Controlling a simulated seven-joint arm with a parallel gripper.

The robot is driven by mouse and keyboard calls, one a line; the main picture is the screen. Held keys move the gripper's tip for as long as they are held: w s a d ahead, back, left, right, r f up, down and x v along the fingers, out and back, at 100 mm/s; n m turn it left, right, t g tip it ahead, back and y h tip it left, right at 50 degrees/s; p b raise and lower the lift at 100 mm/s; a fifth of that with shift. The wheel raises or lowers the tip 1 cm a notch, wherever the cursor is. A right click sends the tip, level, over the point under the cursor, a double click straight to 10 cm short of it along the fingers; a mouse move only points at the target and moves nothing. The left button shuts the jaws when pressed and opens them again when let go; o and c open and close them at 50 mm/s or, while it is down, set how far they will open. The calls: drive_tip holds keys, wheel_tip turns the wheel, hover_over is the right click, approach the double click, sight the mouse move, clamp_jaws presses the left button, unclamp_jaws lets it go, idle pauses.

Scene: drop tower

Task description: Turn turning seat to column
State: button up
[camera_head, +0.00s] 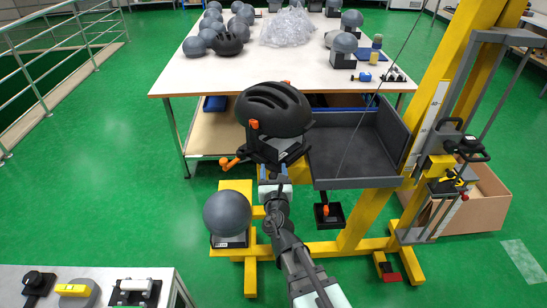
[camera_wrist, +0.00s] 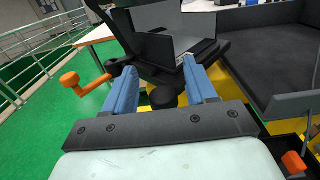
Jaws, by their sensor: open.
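The turning seat (camera_head: 279,153) is a dark bracket on the near side of the yellow drop tower, with a black helmet (camera_head: 272,108) resting on it. An orange crank (camera_head: 232,162) sticks out at its left and an orange knob (camera_head: 254,124) stands upright beside the helmet. The slanted yellow column (camera_head: 437,82) with a white scale stands to the right. My gripper (camera_wrist: 160,75) is open just in front of the seat. A round black knob (camera_wrist: 163,97) shows between its blue fingers; contact cannot be told.
A dark open tray (camera_head: 350,150) lies between seat and column. A grey ball (camera_head: 227,213) sits on a yellow stand at the near left. The white table (camera_head: 300,77) behind holds grey balls and a clear bag. A cardboard box (camera_head: 483,210) stands right of the column.

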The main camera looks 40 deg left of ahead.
drive_tip(key=shift+r, duration=4.2)
